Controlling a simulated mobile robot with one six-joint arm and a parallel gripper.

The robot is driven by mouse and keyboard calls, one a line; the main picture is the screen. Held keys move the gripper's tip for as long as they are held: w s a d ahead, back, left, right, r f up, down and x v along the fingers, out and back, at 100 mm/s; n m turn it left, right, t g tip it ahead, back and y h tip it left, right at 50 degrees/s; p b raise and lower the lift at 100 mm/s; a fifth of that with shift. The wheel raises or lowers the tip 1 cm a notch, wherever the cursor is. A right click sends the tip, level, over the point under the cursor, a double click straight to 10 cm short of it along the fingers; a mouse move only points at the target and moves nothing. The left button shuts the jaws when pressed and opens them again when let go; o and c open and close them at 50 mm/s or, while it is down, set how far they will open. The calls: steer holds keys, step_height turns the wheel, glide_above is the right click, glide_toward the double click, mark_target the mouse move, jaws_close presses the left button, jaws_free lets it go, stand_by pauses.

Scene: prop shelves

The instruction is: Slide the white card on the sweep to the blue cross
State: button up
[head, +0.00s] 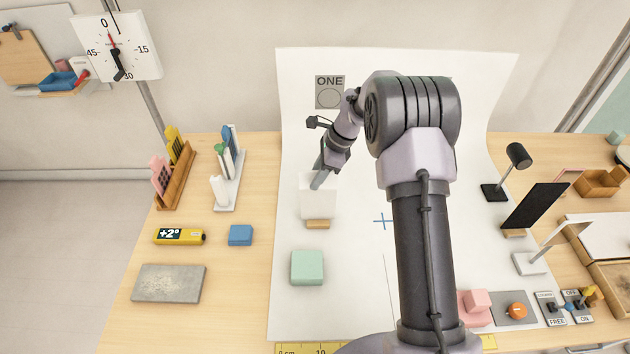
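The white card (318,204) stands upright in a small wooden foot (318,224) on the white sweep (345,290), left of my arm. The blue cross (382,221) is a thin mark on the sweep, to the right of the card and apart from it. My gripper (317,184) points down at the card's top edge and overlaps it in the head view. Whether its fingers touch, straddle or grip the card cannot be told, as they are small and seen from one side.
A green block (307,267) sits on the sweep in front of the card. Between card and cross the sweep looks bare. A black panel (535,207) and a black lamp (505,172) stand at the right. A blue block (240,235) lies on the table at the left.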

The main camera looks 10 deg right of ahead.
steer(key=shift+a+f, duration=0.35)
steer(key=shift+f, duration=0.3)
steer(key=shift+c, duration=0.4)
jaws_close()
stand_by(0.6)
